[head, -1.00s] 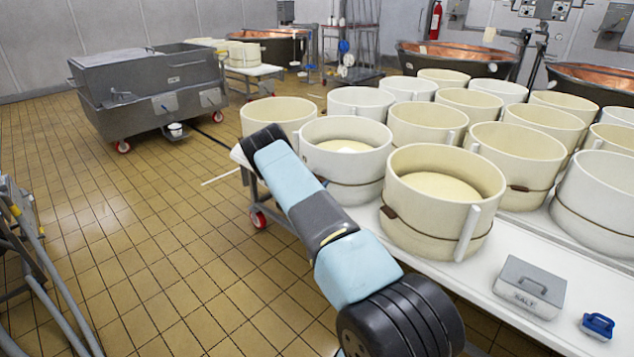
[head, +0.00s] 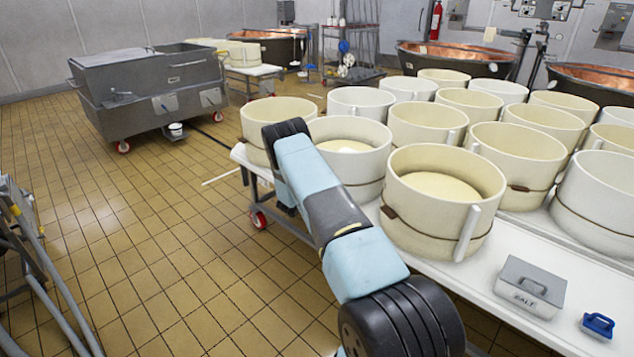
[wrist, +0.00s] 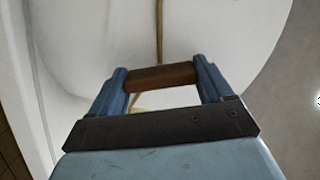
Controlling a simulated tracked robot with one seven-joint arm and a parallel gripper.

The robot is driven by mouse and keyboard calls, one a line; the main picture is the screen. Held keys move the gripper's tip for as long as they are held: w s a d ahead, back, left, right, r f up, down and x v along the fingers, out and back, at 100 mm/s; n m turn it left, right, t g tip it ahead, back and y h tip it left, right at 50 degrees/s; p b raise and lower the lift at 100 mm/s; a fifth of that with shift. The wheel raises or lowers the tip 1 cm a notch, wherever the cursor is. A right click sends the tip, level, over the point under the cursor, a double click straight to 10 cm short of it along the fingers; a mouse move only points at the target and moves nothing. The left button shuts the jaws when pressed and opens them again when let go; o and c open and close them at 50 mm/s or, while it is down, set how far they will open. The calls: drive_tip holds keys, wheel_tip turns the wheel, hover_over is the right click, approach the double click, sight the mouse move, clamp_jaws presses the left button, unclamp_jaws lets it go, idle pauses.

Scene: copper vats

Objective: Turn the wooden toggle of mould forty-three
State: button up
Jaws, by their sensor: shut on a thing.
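In the wrist view, my gripper (wrist: 160,70) is shut on a brown wooden toggle (wrist: 162,78), which lies crosswise between its two blue fingers. A thin cord (wrist: 159,28) runs up from the toggle along the wall of a white mould (wrist: 220,35). In the head view, my arm reaches to a white mould (head: 365,167) at the near left of the table and covers its left part. My gripper and the held toggle are hidden there behind the arm. No mould number is readable.
A cream mould (head: 440,215) with its own brown toggle (head: 389,212) stands close to the right of my arm. More moulds crowd the white table (head: 520,245). The tiled floor (head: 150,260) at left is open.

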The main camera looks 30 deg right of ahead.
drive_tip(key=m, duration=0.5)
drive_tip(key=shift+s+f, duration=0.15)
drive_tip(key=shift+f, duration=0.2)
idle(0.4)
drive_tip(key=o, duration=0.8)
drive_tip(key=shift+o, duration=0.8)
drive_tip(key=v, duration=1.3)
drive_tip(key=shift+a, duration=0.35)
drive_tip(key=shift+s, duration=0.15)
